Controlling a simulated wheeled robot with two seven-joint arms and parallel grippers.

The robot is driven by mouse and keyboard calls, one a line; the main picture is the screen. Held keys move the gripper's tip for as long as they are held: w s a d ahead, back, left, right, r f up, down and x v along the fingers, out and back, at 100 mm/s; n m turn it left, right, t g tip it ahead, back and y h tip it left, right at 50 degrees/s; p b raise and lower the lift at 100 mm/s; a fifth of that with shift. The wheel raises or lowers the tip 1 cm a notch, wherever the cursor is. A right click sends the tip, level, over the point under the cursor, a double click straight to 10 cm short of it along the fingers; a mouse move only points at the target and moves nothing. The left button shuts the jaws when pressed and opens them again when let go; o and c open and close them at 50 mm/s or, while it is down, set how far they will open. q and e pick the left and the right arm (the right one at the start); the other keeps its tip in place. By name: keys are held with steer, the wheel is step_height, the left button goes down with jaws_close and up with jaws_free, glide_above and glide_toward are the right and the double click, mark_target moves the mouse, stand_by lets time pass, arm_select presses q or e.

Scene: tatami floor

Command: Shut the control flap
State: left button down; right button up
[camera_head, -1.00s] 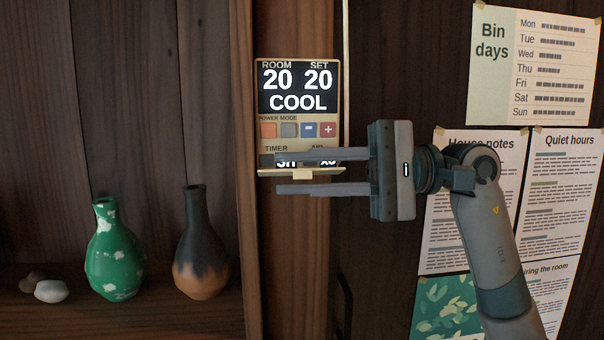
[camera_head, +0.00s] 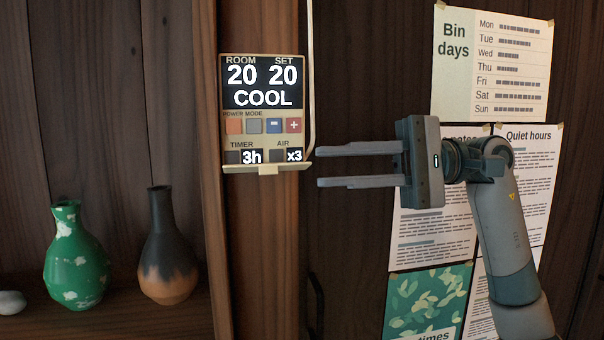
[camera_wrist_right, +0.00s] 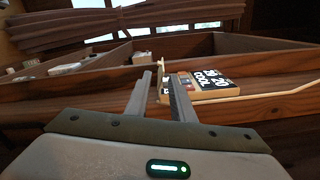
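The control panel (camera_head: 263,100) is on a wooden post and reads ROOM 20, SET 20, COOL, TIMER 3h and AIR x3. Its flap (camera_head: 268,168) hangs open at the bottom edge, seen as a thin beige ledge with a small tab. The panel also shows in the right wrist view (camera_wrist_right: 200,83), just beyond the fingers. My right gripper (camera_head: 318,166) is open and empty, with its fingers pointing left. Its fingertips are a little right of the flap and apart from it. My left gripper is not in view.
A green vase (camera_head: 76,262) and a dark brown vase (camera_head: 168,255) stand on a shelf at left. Paper notices (camera_head: 490,65) hang on the wall at right, behind my right arm. A thin cable (camera_head: 311,70) runs up beside the panel.

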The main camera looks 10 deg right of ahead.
steer(key=d, duration=0.7)
steer(key=shift+d+b, duration=0.35)
steer(key=shift+b, duration=0.05)
